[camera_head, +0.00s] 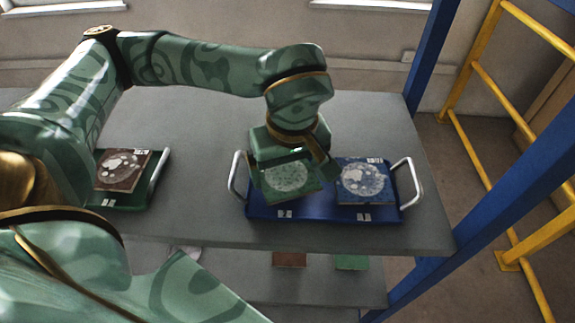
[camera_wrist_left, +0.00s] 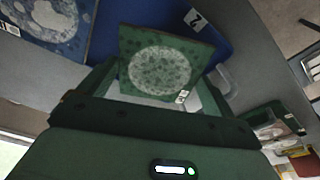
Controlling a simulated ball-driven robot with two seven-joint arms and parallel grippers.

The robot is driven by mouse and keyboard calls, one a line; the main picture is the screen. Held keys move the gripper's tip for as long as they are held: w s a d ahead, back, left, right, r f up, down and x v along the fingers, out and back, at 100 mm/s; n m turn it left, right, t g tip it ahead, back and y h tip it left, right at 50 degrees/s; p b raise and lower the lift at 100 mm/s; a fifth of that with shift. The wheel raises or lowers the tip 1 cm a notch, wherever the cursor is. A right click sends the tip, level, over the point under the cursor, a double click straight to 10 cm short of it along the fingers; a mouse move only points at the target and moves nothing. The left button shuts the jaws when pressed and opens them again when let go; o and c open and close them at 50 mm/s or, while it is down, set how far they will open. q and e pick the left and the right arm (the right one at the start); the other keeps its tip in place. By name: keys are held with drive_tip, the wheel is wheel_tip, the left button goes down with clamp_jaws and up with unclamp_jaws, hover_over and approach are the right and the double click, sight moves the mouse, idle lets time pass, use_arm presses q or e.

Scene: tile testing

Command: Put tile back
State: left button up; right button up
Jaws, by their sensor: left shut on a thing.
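A green tile (camera_head: 290,177) with a pale round pattern is in my left gripper (camera_head: 292,180), over the left half of the blue tray (camera_head: 308,214). The tile is tilted, and I cannot tell whether its edge touches the tray. The left wrist view shows the green tile (camera_wrist_left: 160,62) between the fingers of my left gripper (camera_wrist_left: 150,95). A blue tile (camera_head: 363,182) lies in the right half of the blue tray. A brown tile (camera_head: 123,170) lies on the green tray (camera_head: 158,178) at the left, partly hidden by my arm. My right gripper is not in view.
The trays stand on a grey shelf (camera_head: 210,120) with white handles (camera_head: 408,180) at the blue tray's ends. A lower shelf holds a brown tile (camera_head: 289,259) and a green tile (camera_head: 352,262). A blue post (camera_head: 430,55) and yellow rails (camera_head: 490,90) stand at the right.

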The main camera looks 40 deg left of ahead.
sight(291, 184)
use_arm(q)
drive_tip(key=o, duration=1.1)
drive_tip(key=shift+f, duration=0.1)
drive_tip(key=shift+c, duration=0.2)
drive_tip(key=shift+r, duration=0.5)
wheel_tip(291, 184, up, 11)
drive_tip(key=s+d+p, duration=0.1)
drive_tip(key=p, duration=0.1)
drive_tip(key=shift+d, duration=0.25)
drive_tip(key=shift+r, duration=0.1)
